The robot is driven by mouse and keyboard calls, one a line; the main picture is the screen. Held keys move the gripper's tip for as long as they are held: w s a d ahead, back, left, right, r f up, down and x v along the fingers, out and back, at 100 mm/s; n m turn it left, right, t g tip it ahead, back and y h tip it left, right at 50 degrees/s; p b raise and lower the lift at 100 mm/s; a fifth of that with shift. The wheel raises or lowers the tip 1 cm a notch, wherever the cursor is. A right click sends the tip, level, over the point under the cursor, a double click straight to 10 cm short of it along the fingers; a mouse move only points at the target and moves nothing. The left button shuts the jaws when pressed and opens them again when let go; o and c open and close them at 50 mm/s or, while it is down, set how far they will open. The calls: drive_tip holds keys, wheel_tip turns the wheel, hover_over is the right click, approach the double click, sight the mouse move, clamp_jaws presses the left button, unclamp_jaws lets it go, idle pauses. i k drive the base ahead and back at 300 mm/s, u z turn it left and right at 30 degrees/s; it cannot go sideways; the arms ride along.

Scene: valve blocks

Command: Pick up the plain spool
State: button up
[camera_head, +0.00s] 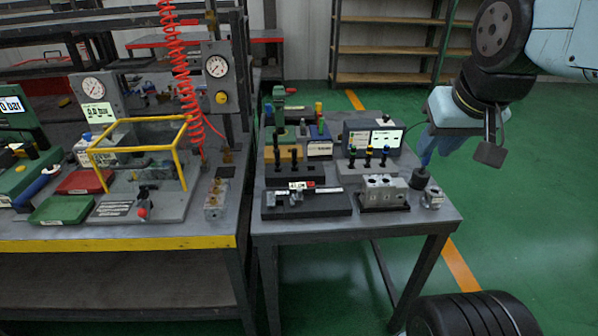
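My gripper (421,178) reaches down from the upper right to just above the right edge of the small grey table (260,225). Its dark end is small in the view, and I cannot tell whether its fingers are open or holding anything. Several spool-like dark pins stand upright in a dark rack (293,176) left of the table's middle. More stand in a grey rack (366,170) to the right, with yellow and blue showing on their tops. I cannot tell which is the plain spool.
A grey valve block (383,191) sits near the table's front right, with a small metal block (432,198) at the right corner below my gripper. A bench with a yellow-framed guard (140,155) stands left.

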sight(277, 151)
drive_tip(key=k, duration=0.65)
drive_tip(key=u, duration=0.2)
drive_tip(key=i, duration=1.5)
drive_tip(key=z, duration=0.7)
